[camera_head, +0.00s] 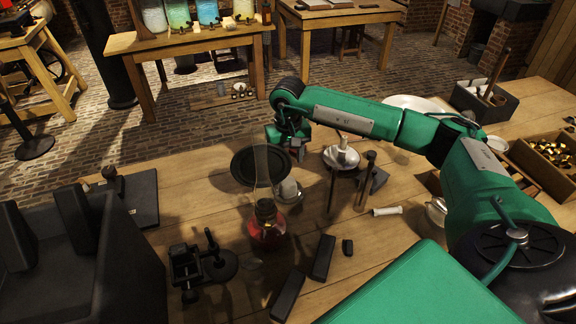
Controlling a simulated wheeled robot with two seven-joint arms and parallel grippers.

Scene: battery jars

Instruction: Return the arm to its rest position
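My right arm is green and reaches in from the right over the wooden table (405,245). It bends at a dark elbow, and its gripper (298,152) hangs pointing down above the table, just left of a white dish on a stand (341,157). The gripper is small and partly hidden by its own wrist, so I cannot tell whether its fingers are open or shut. I see nothing clearly held in it. My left arm and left gripper are not in view. Battery jars (180,14) with coloured contents stand on a far table.
Below the gripper are a dark round plate (243,166), a white cup (288,190) and a glass-chimney lamp (266,226). Black bars (322,257) lie in front. A black box (95,260) fills the left. A brass-parts tray (527,158) is right.

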